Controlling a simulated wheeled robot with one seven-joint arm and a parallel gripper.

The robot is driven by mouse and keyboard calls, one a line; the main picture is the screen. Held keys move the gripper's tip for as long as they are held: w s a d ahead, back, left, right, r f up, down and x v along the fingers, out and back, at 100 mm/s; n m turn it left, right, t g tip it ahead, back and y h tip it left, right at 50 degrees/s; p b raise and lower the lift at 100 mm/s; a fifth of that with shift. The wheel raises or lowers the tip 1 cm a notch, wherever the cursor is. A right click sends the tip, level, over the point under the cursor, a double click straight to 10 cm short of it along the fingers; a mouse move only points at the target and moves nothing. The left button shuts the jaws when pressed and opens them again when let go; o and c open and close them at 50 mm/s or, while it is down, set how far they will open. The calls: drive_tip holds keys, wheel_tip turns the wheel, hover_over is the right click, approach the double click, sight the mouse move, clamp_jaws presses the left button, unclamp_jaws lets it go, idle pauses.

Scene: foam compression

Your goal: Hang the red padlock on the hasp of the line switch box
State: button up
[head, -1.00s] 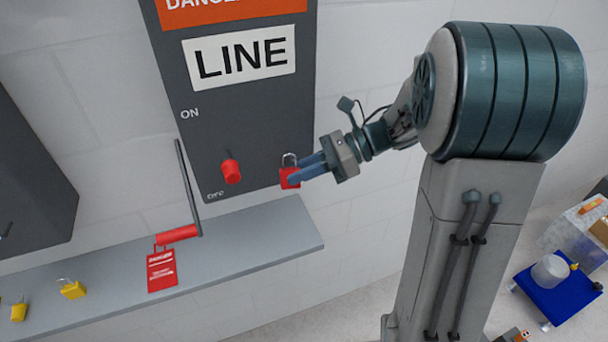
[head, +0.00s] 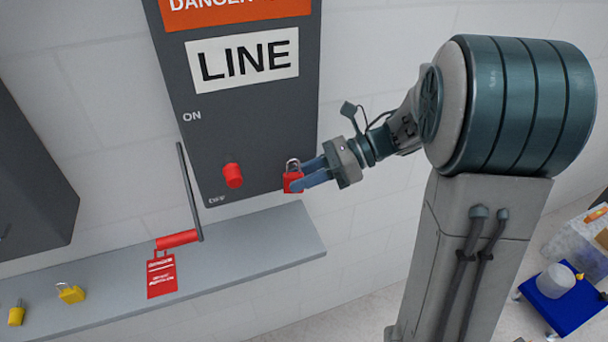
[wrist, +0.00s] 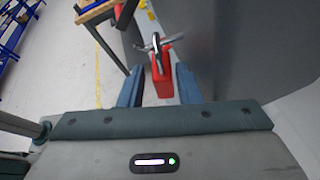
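The red padlock (head: 292,185) is at the lower right edge of the grey line switch box (head: 262,125), with its shackle up. In the wrist view the padlock (wrist: 162,84) is between my fingers, with a narrow gap on each side. Its shackle meets a thin metal piece, seemingly the hasp (wrist: 170,39); I cannot tell for sure that it passes through. My gripper (head: 312,172) is open around the padlock, fingers spread. The box's lever has its red handle (head: 177,239) down.
A grey shelf (head: 250,245) runs below the box, with two yellow padlocks (head: 70,293) at its left. A red danger tag (head: 161,275) is below the lever handle. A blue cart (head: 563,308) stands at the lower right. Another dark box is at the left.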

drive_tip(key=shift+o, duration=0.6)
drive_tip(key=shift+s, duration=0.1)
